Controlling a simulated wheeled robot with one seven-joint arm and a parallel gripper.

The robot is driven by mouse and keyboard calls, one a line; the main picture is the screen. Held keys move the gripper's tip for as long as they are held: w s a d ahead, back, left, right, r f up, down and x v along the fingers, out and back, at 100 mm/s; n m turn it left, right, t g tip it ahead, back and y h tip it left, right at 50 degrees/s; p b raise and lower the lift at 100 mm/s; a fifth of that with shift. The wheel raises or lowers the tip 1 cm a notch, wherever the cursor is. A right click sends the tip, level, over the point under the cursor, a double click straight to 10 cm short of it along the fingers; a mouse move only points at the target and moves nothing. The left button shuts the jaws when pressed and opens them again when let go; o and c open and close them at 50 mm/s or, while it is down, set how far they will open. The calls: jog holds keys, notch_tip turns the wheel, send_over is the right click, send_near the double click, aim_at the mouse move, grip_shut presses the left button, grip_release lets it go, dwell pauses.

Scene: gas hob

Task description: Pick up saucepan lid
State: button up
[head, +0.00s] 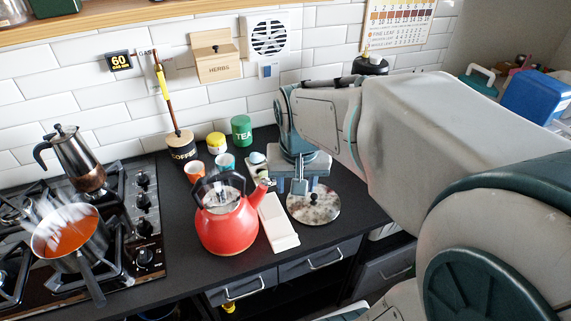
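A round, shiny, mottled disc that looks like the saucepan lid (318,208) lies on the dark counter, right of the red kettle. My gripper (298,187) points down over the lid's back-left part. The gripper covers that part of the lid, so I cannot see whether the fingers touch it or have its knob between them. The spread of the fingers is too small to judge. A saucepan (72,262) with orange contents stands without a lid on the hob at the left.
The red kettle (228,226) and a white slab (279,222) stand close left of the lid. Cups (195,171), a green tea tin (241,130) and a coffee jar (181,148) are behind. A moka pot (76,163) is on the hob (148,225). The counter's front edge is near the lid.

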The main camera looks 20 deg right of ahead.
jog(key=w+d+f+m+g+b, duration=0.1)
jog(key=w+d+f+m+b, duration=0.2)
jog(key=w+d+f+m, duration=0.45)
jog(key=n, duration=0.3)
send_over(314, 195)
jog(key=s+a, duration=0.1)
jog(key=shift+m+h, duration=0.25)
jog(key=shift+h, duration=0.05)
notch_tip(314, 195, down, 6)
jog(key=shift+s+a+f, duration=0.1)
jog(key=shift+s+f, duration=0.05)
jog(key=shift+f, duration=0.05)
jog(key=shift+w+d+f, duration=0.15)
jog(key=shift+d+f, duration=0.05)
jog(key=shift+f, duration=0.7)
jog(key=shift+w+d+f, duration=0.15)
jog(key=shift+w+f, duration=0.05)
jog(key=shift+f, duration=0.75)
jog(key=shift+w+d+f, duration=0.15)
jog(key=shift+d+f, duration=0.05)
jog(key=shift+f, duration=0.7)
grip_shut()
